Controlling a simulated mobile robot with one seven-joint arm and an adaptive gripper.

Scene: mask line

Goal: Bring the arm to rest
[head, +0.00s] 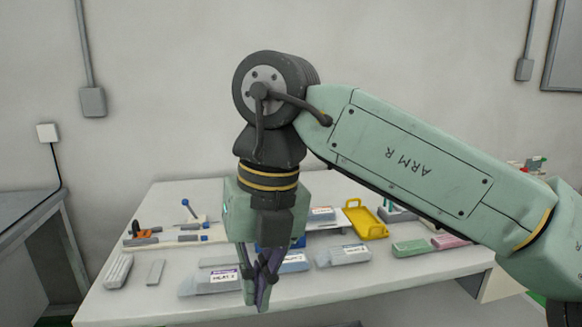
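My gripper (256,303) hangs straight down from my raised green arm, in the middle of the head view. Its fingers sit close together in front of the white table (340,287). From this angle I cannot tell whether they are open or shut. I see no object clearly held between them. The fingers hide part of the table and some items behind them. I cannot tell how high the fingertips are above the table top.
Labelled grey packs (343,255) lie on the table around the gripper. A yellow tray (366,222), a green block (411,247) and a pink block (450,241) are at right. Tools with orange parts (141,232) lie at left. The table's front strip is mostly clear.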

